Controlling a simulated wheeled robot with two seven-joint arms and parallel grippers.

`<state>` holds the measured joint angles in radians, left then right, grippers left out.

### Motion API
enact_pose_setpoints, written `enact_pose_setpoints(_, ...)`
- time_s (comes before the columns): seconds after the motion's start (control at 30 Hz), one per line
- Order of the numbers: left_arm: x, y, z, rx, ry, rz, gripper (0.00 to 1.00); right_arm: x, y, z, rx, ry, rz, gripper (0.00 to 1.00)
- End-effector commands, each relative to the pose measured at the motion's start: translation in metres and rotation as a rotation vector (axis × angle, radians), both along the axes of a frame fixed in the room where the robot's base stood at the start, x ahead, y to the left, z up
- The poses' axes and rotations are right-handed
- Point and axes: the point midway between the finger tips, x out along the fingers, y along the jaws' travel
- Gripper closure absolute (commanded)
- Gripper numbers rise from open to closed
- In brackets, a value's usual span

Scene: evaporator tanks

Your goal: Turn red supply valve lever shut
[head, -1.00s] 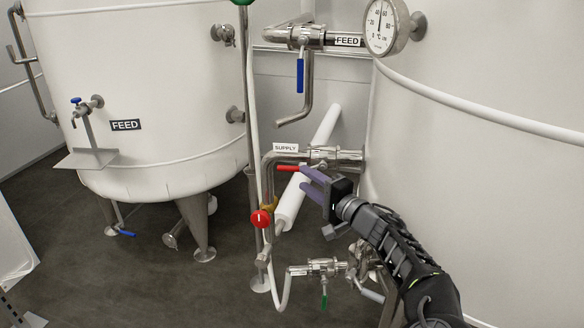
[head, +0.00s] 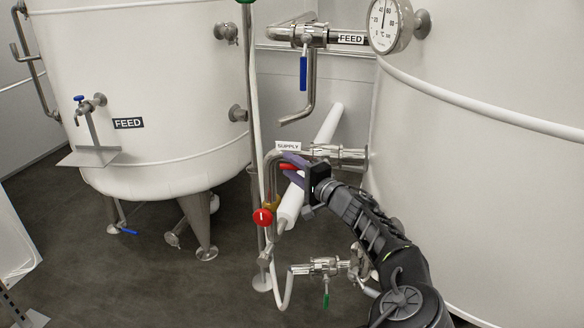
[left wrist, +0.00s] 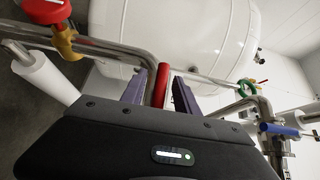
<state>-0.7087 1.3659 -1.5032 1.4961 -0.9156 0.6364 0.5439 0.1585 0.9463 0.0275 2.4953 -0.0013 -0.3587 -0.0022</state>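The red supply valve lever (head: 287,167) is on the pipe valve under the SUPPLY label (head: 288,146) in the head view. It points left from the valve, about level. My left gripper (head: 292,169) is at the lever, with one purple finger above it and one below. In the left wrist view the red lever (left wrist: 160,85) stands between the two purple fingers of my left gripper (left wrist: 159,90). Small gaps show beside the lever, so the fingers look open around it. The lever's root is hidden behind the gripper. My right gripper is not in view.
A red round knob (head: 262,217) on a yellow fitting is just below left of the gripper. A thin upright pipe (head: 253,110) stands left of it. A green-handled valve (head: 325,267) is below. The large tank (head: 480,200) curves close on the right.

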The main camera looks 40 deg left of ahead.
Motion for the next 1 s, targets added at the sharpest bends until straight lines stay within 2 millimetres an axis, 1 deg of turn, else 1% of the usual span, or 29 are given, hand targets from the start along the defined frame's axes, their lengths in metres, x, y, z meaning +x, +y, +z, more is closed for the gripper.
enact_pose_setpoints(0.17, 0.0, -0.0002, 0.0002, 0.0, 0.0, 0.0, 0.63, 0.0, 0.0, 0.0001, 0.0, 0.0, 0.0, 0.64)
enact_pose_setpoints(0.6, 0.0, -0.0004, 0.0001, 0.0, 0.0, 0.0, 0.99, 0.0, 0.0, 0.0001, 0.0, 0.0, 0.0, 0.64)
enact_pose_setpoints(1.0, 0.0, -0.0005, -0.0001, 0.0, 0.001, 0.0, 1.0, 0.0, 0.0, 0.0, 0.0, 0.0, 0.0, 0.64)
